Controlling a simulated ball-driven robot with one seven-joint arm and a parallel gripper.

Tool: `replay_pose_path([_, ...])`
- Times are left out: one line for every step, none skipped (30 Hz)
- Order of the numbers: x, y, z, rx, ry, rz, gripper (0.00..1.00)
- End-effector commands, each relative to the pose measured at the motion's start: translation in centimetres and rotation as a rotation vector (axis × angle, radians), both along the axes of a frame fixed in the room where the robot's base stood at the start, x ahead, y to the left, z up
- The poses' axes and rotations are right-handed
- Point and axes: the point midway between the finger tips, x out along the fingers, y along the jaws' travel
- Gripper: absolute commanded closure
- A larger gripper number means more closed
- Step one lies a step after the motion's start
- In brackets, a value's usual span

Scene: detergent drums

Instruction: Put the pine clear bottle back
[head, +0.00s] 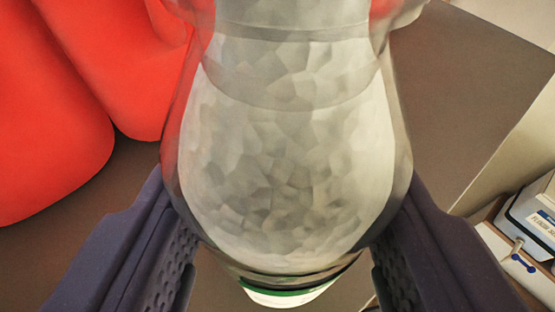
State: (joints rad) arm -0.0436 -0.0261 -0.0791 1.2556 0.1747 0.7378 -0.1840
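A clear bottle (290,150) with a pale, mottled faceted look fills the middle of the head view, very close. It narrows toward the top of the picture, where its end is cut off. A green and white band (288,292) shows at its lower end. The gripper appears shut on the bottle. The bottle hides what lies behind it, and no place for it can be made out.
A large bright red rounded object (60,110) stands close at the left. A brown surface (460,90) lies behind, with a pale strip at the right. At the lower right, a pale grey item with a label (535,220) sits by a tan box edge.

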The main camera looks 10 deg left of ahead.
Motion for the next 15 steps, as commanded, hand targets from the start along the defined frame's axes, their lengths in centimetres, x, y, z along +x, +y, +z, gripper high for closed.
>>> replay_pose_path([0.8,0.1,0.1,0.0,0.002,0.001,0.84])
replay_pose_path([1.1,0.2,-0.2,0.0,0.002,0.001,0.84])
replay_pose_path([0.8,0.1,-1.2,0.0,0.003,0.001,0.84])
replay_pose_path([0.8,0.1,-1.8,0.0,0.003,0.0,0.84])
replay_pose_path([0.8,0.1,-2.4,0.0,0.003,0.0,0.84])
replay_pose_path([0.8,0.1,-2.9,0.0,0.003,0.0,0.84])
replay_pose_path([0.8,0.1,-3.1,0.0,0.0,0.0,0.84])
replay_pose_path([0.8,0.1,-3.4,0.0,0.0,0.0,0.84])
replay_pose_path([0.8,0.1,-3.5,0.0,0.0,0.0,0.84])
replay_pose_path([0.8,0.1,-3.6,0.0,-0.001,0.0,0.84])
replay_pose_path([0.8,0.1,-3.6,0.0,-0.002,0.0,0.84])
replay_pose_path([0.8,0.1,-3.6,0.0,-0.002,0.0,0.84])
replay_pose_path([0.8,0.1,-3.6,0.0,-0.001,0.0,0.84])
replay_pose_path([0.8,0.1,-3.6,0.0,-0.001,0.0,0.84])
replay_pose_path([0.8,0.1,-3.6,0.0,-0.001,0.0,0.84])
